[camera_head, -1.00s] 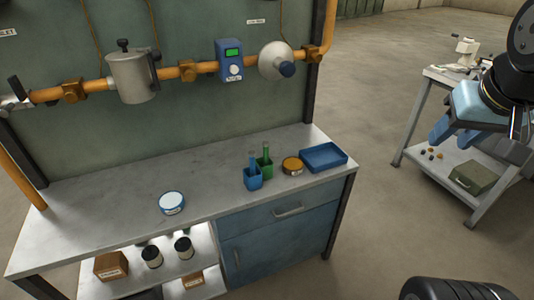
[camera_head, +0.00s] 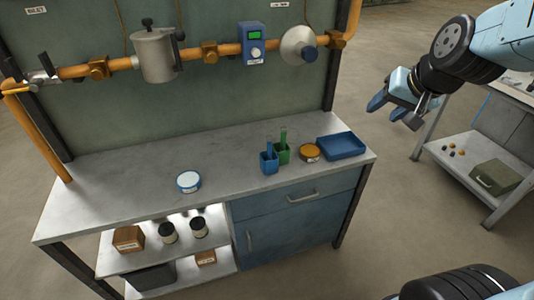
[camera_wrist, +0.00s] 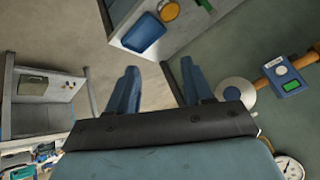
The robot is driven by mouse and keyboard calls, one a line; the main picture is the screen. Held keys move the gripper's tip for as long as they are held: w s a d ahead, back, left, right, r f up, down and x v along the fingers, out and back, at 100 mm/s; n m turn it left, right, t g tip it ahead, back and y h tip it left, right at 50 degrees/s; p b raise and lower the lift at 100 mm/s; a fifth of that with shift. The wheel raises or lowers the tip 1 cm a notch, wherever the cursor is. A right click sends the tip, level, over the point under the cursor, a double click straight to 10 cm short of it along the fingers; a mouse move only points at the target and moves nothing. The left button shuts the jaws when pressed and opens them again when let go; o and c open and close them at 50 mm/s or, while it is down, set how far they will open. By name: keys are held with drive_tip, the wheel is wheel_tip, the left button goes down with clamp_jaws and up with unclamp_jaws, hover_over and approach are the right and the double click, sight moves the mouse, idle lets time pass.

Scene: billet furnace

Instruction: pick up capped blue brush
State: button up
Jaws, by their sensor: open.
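A slim blue brush (camera_head: 268,148) stands upright in a small blue square cup (camera_head: 269,164) on the grey workbench (camera_head: 120,192). Only its upper part shows; I cannot make out a cap. Just right and behind it, a green brush (camera_head: 283,138) stands in a green cup (camera_head: 282,154). My gripper (camera_head: 391,112) is open and empty, in the air to the right of the bench and apart from the cups. In the wrist view its two blue fingers (camera_wrist: 160,72) are spread, with nothing between them; the blue brush cannot be made out there.
An orange-lidded tin (camera_head: 310,152) and a blue tray (camera_head: 342,147) stand right of the cups. A white-lidded tin (camera_head: 188,181) is to the left. An orange pipe (camera_head: 190,56) with a blue meter (camera_head: 253,46) runs above the bench. A side table (camera_head: 470,165) stands at right.

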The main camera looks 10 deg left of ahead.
drive_tip(key=w+a+f+m, duration=0.1)
drive_tip(key=w+a+f, duration=0.5)
drive_tip(key=a+f, duration=0.35)
drive_tip(key=n+t, duration=0.4)
drive_tip(key=t, duration=0.7)
approach(269, 147)
drive_tip(key=w, duration=0.3)
drive_tip(key=w+a, duration=0.1)
drive_tip(key=w, duration=0.3)
drive_tip(key=w+a, duration=0.1)
drive_tip(key=w, duration=0.2)
drive_tip(key=shift+w+f, duration=0.2)
drive_tip(key=shift+w, duration=0.15)
clamp_jaws()
